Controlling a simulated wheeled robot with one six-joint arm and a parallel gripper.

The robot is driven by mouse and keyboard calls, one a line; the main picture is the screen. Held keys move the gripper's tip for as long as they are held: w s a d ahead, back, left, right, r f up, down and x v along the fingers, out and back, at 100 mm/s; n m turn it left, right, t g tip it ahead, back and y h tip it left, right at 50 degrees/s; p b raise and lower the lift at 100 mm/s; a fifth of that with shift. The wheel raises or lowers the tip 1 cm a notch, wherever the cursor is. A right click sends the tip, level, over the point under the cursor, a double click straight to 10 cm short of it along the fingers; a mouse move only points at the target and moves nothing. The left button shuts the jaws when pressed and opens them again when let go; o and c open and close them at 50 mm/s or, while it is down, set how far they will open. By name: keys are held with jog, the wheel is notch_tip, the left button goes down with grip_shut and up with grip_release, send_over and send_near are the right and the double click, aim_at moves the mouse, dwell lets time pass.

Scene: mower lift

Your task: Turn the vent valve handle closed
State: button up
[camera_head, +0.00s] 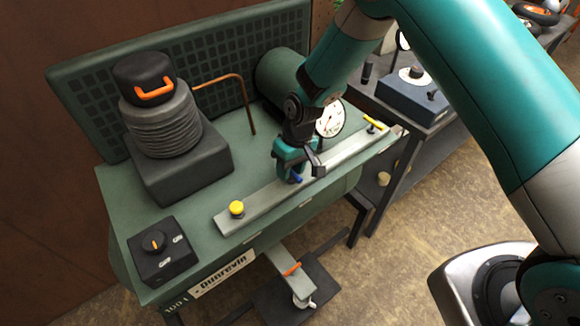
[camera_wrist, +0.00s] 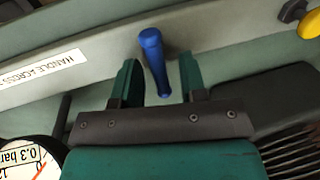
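A blue handle (camera_wrist: 154,62) stands between the two fingers of my gripper (camera_wrist: 160,75) in the wrist view. There is a gap on both sides of it, so the fingers are open and not pressed on it. In the head view my gripper (camera_head: 298,166) is low over the long grey-green rail, and only a small blue part of the handle (camera_head: 296,179) shows beneath it. The frames do not show clearly which fitting is the vent valve handle. The handle's base is hard to make out.
The rail (camera_head: 265,203) carries a yellow knob (camera_head: 236,208) and a yellow lever (camera_head: 374,123). A dial gauge (camera_head: 331,118) stands behind my gripper. Open floor lies in front right.

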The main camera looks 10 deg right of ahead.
grip_shut()
jog(key=m+b, duration=0.1)
jog(key=m, duration=0.3)
jog(key=shift+m+t, duration=0.4)
jog(key=m+t+b, duration=0.1)
jog(key=m, duration=0.3)
jog(key=shift+d+m, duration=0.15)
jog(key=shift+m, duration=0.15)
jog(key=m+b, duration=0.1)
jog(key=m, duration=0.3)
jog(key=shift+s+t, duration=0.1)
jog(key=shift+t, duration=0.3)
jog(key=shift+d+r+m+h+b, duration=0.1)
jog(key=shift+m+h+b, duration=0.3)
jog(key=shift+m, duration=1.8)
jog(key=shift+t, duration=0.3)
